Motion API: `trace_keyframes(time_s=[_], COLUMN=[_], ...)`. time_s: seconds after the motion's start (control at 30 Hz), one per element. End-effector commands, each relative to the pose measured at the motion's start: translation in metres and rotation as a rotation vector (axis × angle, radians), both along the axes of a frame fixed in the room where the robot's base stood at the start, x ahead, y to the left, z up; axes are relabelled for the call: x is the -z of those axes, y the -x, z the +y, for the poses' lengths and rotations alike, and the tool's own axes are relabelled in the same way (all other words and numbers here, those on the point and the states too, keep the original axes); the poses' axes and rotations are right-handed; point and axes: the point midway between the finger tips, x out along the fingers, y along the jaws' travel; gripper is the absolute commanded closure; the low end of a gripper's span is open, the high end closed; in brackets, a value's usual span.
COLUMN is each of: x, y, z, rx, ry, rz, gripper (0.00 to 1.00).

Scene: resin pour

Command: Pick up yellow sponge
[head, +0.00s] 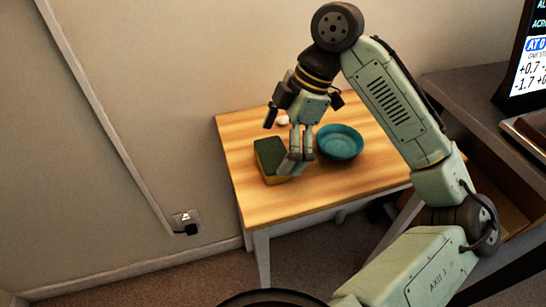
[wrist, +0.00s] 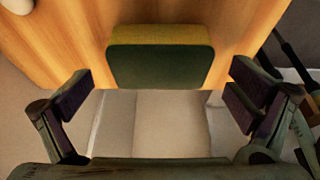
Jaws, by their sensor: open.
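The yellow sponge (head: 269,158) has a dark green top and lies on the left part of a small wooden table (head: 300,200). In the wrist view the sponge (wrist: 160,60) shows its green face and a yellow side, ahead of and between my fingers. My gripper (head: 292,164) is open, its fingers close to the sponge's right side in the head view; I cannot tell whether they touch it. In the wrist view the open fingers of my gripper (wrist: 162,95) stand wide at left and right, with nothing between the tips.
A teal bowl (head: 340,143) stands just right of my gripper on the table. A small white object (head: 283,120) lies behind the sponge. A wall is behind and left. A dark desk with a screen (head: 530,60) is at right. The table's front is clear.

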Motion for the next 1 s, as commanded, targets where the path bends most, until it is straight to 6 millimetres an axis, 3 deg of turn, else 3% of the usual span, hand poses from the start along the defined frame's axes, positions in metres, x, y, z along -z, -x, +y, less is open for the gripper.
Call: trace_keyframes(time_s=[0.2,0.43,1.0], x=[0.023,0.024,0.024], y=[0.003,0.003,0.003], z=[0.008,0.009,0.009], rx=[0.004,0.004,0.003], ry=[0.001,0.000,0.000], rz=[-0.001,-0.002,-0.001], gripper=[0.00,0.00,0.34])
